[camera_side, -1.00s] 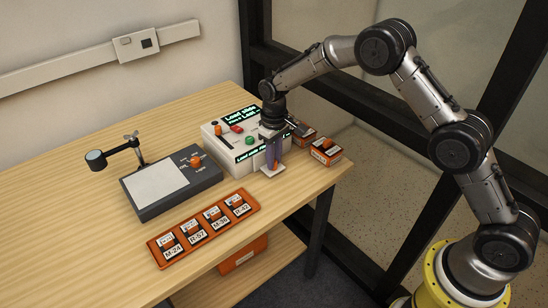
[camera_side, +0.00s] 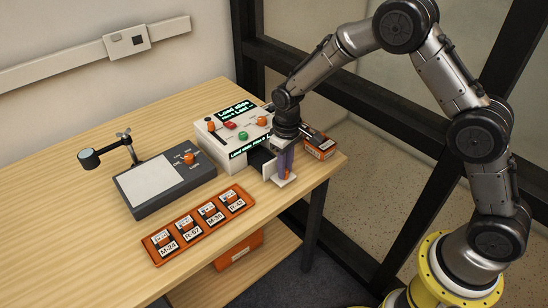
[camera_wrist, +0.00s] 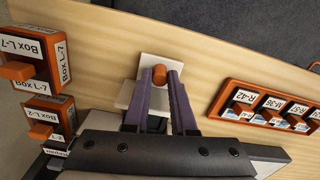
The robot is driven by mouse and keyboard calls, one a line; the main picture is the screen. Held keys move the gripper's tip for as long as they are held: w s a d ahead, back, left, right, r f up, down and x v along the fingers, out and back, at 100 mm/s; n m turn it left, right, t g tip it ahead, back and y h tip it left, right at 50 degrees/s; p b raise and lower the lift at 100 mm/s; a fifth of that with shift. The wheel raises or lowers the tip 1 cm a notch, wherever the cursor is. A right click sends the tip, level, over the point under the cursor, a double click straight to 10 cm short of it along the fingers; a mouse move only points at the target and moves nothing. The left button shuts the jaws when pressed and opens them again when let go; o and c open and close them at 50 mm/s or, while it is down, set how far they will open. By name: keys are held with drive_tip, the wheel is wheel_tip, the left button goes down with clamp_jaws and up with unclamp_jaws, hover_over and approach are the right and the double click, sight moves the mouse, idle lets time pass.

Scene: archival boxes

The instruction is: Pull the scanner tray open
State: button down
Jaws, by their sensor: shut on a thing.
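The white scanner (camera_side: 207,148) with lit green text panels and coloured knobs stands at the back right of the table. Its white tray (camera_side: 268,172) stands out from the front, with a dark gap between it and the body. My gripper (camera_side: 286,174) is at the tray's front, pointing down. In the wrist view its purple fingers (camera_wrist: 160,92) close on the tray's orange handle (camera_wrist: 160,73), with the white tray front (camera_wrist: 152,60) around it. Part of the tray is hidden by the gripper.
An orange rack (camera_side: 160,254) with several labelled slides lies in front. A grey light panel (camera_side: 150,182) with a lamp (camera_side: 90,158) stands left. Labelled boxes (camera_side: 322,152) sit just right of my gripper, near the table edge; Box L-7 (camera_wrist: 58,45) shows in the wrist view.

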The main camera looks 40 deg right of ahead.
drive_tip(key=shift+s, duration=0.8)
drive_tip(key=c, duration=0.7)
unclamp_jaws()
drive_tip(key=shift+c, duration=0.2)
drive_tip(key=shift+r, duration=0.15)
wheel_tip(320, 180, up, 14)
drive_tip(key=shift+f, duration=0.2)
drive_tip(key=shift+d, duration=0.1)
